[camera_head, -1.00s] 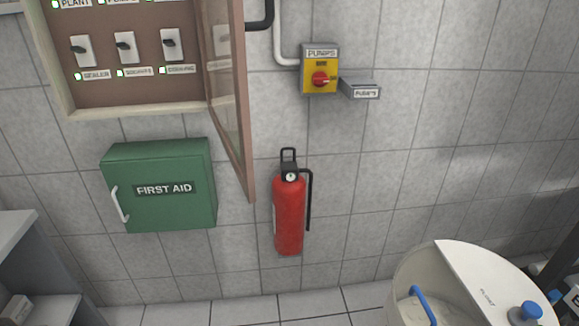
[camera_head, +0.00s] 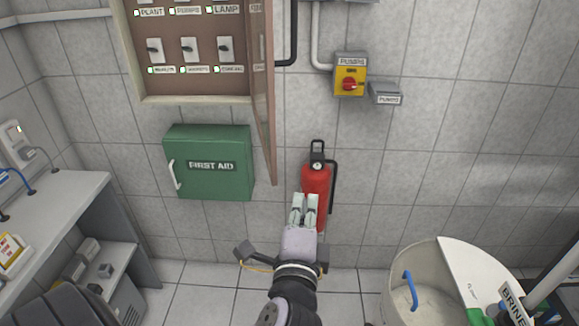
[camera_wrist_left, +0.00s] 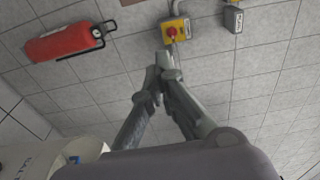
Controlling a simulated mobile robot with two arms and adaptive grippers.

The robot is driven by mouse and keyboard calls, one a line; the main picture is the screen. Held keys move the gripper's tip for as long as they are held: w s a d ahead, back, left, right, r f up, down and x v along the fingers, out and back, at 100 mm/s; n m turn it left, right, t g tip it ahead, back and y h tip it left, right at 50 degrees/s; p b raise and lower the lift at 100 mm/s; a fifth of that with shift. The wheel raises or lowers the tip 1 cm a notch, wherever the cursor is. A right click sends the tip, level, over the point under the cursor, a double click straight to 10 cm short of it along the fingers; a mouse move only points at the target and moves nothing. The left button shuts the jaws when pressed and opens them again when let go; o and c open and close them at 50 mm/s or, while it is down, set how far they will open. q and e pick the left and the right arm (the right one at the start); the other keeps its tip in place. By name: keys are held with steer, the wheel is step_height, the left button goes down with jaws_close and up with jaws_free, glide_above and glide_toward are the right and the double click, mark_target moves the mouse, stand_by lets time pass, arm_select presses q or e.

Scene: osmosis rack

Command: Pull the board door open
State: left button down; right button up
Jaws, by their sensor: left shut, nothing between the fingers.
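The board (camera_head: 195,100) hangs on the tiled wall at the upper left in the head view, with labelled switches inside. Its board door (camera_head: 262,90) stands swung out from the right side, seen nearly edge-on. My left gripper (camera_head: 306,198) is in front of the fire extinguisher, below and right of the door's lower corner, and apart from the door. Its fingers are together and empty; they also show shut in the left wrist view (camera_wrist_left: 163,62). My right gripper is in no view.
A green first aid box (camera_head: 209,180) hangs below the board. The red extinguisher (camera_head: 316,180) also shows in the wrist view (camera_wrist_left: 62,43). A yellow pumps switch (camera_head: 350,88) is right of the door. A bench (camera_head: 60,215) stands left, a round tank (camera_head: 400,285) right.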

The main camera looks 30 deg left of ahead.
arm_select(q)
steer(key=w+a+p, duration=0.4)
steer(key=w+a, duration=0.1)
steer(key=a, duration=0.2)
steer(key=shift+w+a+r, duration=0.15)
steer(key=shift+w+r, duration=0.15)
steer(key=shift+r, duration=0.1)
